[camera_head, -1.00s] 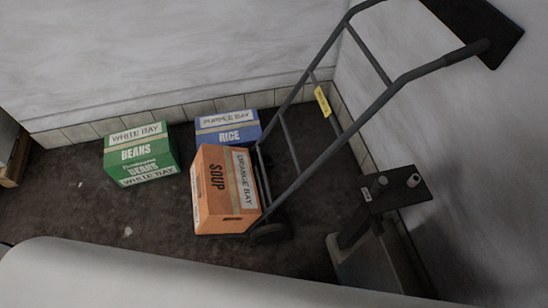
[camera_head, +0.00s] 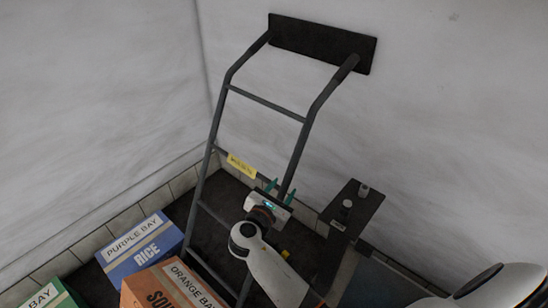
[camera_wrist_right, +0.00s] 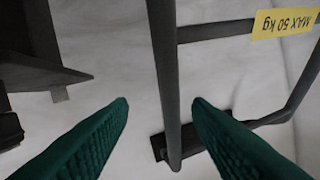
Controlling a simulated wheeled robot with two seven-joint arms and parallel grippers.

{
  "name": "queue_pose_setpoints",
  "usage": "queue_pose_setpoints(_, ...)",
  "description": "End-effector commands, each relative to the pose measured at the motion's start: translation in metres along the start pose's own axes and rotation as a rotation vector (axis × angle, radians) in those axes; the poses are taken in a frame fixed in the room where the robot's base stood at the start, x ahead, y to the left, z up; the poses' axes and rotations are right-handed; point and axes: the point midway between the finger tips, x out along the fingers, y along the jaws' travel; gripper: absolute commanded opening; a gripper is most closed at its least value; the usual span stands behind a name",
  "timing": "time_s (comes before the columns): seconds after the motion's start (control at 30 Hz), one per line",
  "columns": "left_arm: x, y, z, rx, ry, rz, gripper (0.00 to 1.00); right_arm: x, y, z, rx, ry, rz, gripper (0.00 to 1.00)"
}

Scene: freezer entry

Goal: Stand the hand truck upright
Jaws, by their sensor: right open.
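The dark grey hand truck (camera_head: 233,93) leans back toward the wall, its handles close to a black wall pad (camera_head: 322,45); I cannot tell whether they touch it. An orange soup box (camera_head: 170,284) is at its foot, partly cut off. My right gripper (camera_head: 280,189) is open at the right side rail, below the upper crossbar. In the right wrist view the rail (camera_wrist_right: 165,70) runs between the teal fingertips (camera_wrist_right: 160,101); its depth between them is unclear. The yellow label (camera_wrist_right: 283,22) shows upside down on a crossbar. My left gripper is out of view.
A blue rice box (camera_head: 140,255) stands left of the hand truck, with a green box (camera_head: 52,297) at the lower left edge. A dark post with a flat top (camera_head: 352,208) stands close to the right of my right gripper. Walls close off the back.

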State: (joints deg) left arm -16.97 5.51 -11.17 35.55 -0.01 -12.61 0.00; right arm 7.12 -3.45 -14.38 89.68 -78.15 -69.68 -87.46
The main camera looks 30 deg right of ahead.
Motion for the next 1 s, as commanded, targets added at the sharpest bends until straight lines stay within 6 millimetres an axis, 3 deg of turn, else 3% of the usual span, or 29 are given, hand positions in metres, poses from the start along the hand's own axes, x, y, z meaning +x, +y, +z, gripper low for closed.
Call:
queue_pose_setpoints(0.03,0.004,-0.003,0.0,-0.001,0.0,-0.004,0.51,-0.001,-0.009,-0.021,-0.048,0.067,0.01,0.45)
queue_pose_setpoints(0.1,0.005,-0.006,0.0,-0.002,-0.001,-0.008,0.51,-0.003,-0.015,-0.043,-0.105,0.134,0.028,0.45)
queue_pose_setpoints(0.2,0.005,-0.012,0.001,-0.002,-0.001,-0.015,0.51,-0.004,-0.018,-0.058,-0.145,0.18,0.044,0.45)
queue_pose_setpoints(0.37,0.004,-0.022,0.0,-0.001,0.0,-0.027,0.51,0.012,-0.018,-0.064,-0.156,0.188,0.047,0.45)
queue_pose_setpoints(0.8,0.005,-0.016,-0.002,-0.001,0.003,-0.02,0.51,0.093,-0.016,-0.078,-0.153,0.185,0.045,0.45)
queue_pose_setpoints(1.0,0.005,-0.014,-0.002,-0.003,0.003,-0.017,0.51,0.11,-0.015,-0.081,-0.152,0.184,0.043,0.45)
